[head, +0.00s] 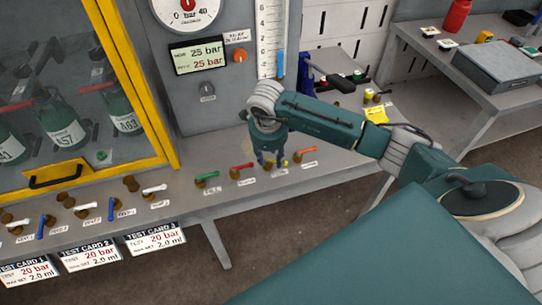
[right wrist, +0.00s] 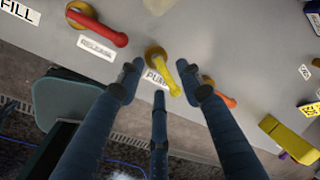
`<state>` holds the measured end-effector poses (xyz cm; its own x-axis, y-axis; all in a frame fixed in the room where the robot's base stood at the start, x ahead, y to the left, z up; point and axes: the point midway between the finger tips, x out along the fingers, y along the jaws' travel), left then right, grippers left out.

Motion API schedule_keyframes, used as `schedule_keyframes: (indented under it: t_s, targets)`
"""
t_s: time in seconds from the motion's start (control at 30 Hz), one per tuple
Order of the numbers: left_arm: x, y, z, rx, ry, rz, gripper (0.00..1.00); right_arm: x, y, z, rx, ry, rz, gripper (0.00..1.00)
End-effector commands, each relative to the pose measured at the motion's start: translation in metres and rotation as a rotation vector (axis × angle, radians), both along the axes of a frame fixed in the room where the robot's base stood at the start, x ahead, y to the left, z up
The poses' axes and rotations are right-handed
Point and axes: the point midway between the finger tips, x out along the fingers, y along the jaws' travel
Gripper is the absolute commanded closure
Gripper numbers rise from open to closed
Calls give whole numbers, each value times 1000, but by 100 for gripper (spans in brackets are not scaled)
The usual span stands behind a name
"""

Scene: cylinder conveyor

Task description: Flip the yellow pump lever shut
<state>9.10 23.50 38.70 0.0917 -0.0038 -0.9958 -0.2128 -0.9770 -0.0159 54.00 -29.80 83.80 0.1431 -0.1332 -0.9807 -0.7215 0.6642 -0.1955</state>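The yellow pump lever (right wrist: 166,74) sits on a round yellow-brown base on the grey bench top in the right wrist view. Its handle slants down and slightly right, beside the partly hidden PUMP label (right wrist: 154,78). My right gripper (right wrist: 159,73) is open, with one finger on each side of the lever and a third finger below. I see no clear contact with the handle. In the head view my right gripper (head: 268,156) is low over the lever row and largely hides the yellow lever. My left gripper is out of view.
A red lever (right wrist: 100,28) is left of the pump lever, and an orange lever (right wrist: 228,100) is close on the right. A green lever (head: 207,177) is further left. The yellow-framed glass cabinet (head: 130,80) and the gauge panel (head: 205,90) stand behind.

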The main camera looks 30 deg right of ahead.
Motion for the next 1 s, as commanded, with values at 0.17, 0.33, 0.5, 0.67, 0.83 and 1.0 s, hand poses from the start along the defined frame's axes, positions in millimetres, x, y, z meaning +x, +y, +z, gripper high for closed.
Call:
schedule_keyframes:
  t_s: [0.17,0.33,0.5,0.67,0.83,1.0]
  targets:
    - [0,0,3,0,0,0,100,2,-1,-12,1,0,1,64]
    - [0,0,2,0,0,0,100,2,-1,-14,0,0,2,64]
    - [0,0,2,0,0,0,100,2,-1,-14,0,0,2,76]
    - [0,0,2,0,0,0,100,2,-1,-14,1,-1,1,100]
    - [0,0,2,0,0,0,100,2,-2,-13,0,0,2,100]
    - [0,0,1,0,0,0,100,2,-2,-13,-1,-1,5,100]
